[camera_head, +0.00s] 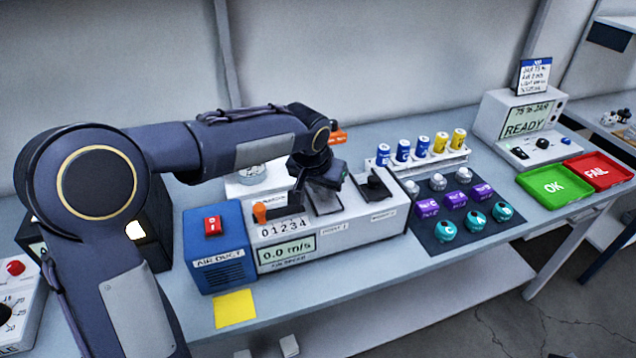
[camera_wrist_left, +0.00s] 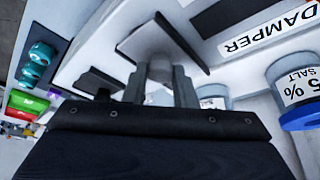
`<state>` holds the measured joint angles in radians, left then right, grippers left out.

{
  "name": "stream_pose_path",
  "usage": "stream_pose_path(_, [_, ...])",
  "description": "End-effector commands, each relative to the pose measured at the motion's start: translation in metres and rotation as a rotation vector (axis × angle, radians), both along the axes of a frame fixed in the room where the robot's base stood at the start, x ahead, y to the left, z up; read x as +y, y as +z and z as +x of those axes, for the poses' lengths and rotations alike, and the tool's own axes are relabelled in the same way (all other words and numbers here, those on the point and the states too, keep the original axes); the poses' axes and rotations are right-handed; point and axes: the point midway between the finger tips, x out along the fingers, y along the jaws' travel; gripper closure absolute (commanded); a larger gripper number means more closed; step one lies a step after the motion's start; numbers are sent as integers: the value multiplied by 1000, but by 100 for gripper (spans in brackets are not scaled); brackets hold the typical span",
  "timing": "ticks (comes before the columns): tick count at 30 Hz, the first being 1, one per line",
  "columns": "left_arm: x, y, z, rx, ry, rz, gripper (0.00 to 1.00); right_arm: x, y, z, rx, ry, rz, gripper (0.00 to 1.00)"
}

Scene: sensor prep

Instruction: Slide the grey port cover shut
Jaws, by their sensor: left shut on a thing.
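The grey port cover (camera_wrist_left: 140,38) is a flat plate with a short round knob (camera_wrist_left: 160,68) in the left wrist view. My left gripper (camera_wrist_left: 162,90) is shut on the knob, one finger on each side. In the head view, the gripper (camera_head: 318,178) is over the top of the white instrument box (camera_head: 355,232), and part of the grey cover (camera_head: 326,202) shows below it. The wrist and gripper hide the rest of the cover. I cannot tell how much of the port is uncovered. My right gripper is in neither view.
An orange lever (camera_head: 260,212) stands left of the cover, beside a blue air duct box (camera_head: 218,262). A second dark raised piece (camera_head: 376,186) is to the right. A jar (camera_wrist_left: 298,85) is close by in the wrist view. A battery rack (camera_head: 440,163) stands farther right.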

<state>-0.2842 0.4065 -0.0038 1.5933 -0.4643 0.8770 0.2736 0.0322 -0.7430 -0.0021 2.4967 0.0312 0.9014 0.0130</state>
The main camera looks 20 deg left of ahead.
Motion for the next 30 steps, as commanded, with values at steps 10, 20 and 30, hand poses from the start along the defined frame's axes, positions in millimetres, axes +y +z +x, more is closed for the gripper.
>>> stream_pose_path(10, [-4,0,-4,8,-3,-4,68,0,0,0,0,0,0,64])
stream_pose_path(20, [-3,0,-3,6,-2,-3,54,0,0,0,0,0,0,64])
stream_pose_path(30, [0,38,-17,0,-1,-4,54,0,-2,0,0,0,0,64])
